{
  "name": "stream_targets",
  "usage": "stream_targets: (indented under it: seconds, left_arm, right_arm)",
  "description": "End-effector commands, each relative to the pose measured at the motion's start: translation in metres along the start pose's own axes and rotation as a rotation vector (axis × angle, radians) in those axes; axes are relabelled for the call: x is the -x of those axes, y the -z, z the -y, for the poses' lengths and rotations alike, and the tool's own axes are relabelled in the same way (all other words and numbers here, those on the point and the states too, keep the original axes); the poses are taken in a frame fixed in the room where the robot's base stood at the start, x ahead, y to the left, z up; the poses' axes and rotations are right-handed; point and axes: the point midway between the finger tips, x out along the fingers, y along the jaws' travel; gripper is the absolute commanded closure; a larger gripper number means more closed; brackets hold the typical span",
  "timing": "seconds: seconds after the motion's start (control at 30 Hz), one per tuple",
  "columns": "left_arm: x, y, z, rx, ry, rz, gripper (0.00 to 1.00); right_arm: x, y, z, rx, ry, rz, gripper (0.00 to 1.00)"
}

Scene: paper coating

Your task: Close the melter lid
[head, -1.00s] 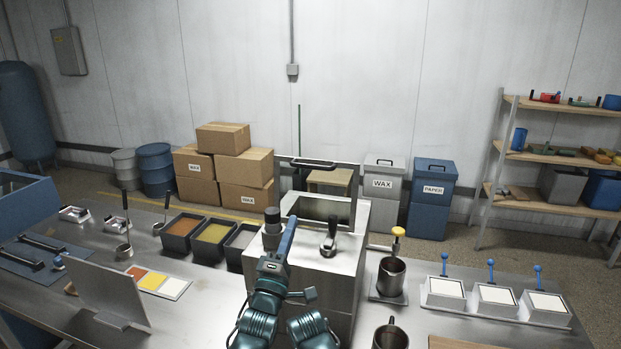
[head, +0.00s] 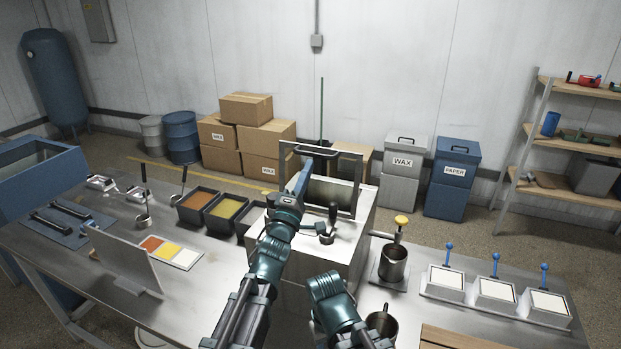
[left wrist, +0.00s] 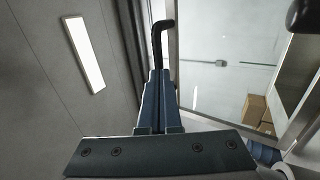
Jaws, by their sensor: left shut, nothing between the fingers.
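The melter (head: 345,238) is a steel box in the middle of the bench in the head view. Its lid (head: 358,185) stands open, upright at the back of the box, with a dark bar handle (head: 318,150) along its top edge. My left gripper (head: 304,170) is shut and empty, raised in front of the lid's left part, with its tip just below the handle. In the left wrist view the blue fingers (left wrist: 158,105) are together, and a dark bent bar (left wrist: 160,40) shows just beyond their tips. I cannot tell whether they touch.
A valve-like black lever (head: 332,215) stands on the melter top. Wax bins (head: 228,207) are at its left. A metal pot (head: 393,262) and several white moulds (head: 495,290) are at its right. A thin upright plate (head: 125,257) stands at the front left.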

Motion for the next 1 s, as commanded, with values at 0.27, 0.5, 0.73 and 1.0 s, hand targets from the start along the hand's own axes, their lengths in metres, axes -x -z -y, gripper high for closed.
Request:
stream_targets:
  seconds: [0.27,0.5,0.73,1.0]
  left_arm:
    - [-0.010,0.008,-0.001,0.001,0.000,0.002,1.00]
    - [-0.009,0.008,-0.001,0.001,0.000,0.002,1.00]
    - [-0.015,0.007,-0.003,0.001,0.021,0.005,1.00]
    - [-0.031,0.005,-0.001,0.004,0.100,0.006,1.00]
  right_arm:
    - [0.006,0.000,-0.001,0.000,0.000,0.000,0.48]
    - [0.005,0.000,-0.001,0.000,0.000,0.000,0.48]
    - [0.013,-0.001,-0.001,0.001,0.000,0.000,0.48]
    - [0.035,-0.002,-0.003,0.001,0.000,0.000,0.48]
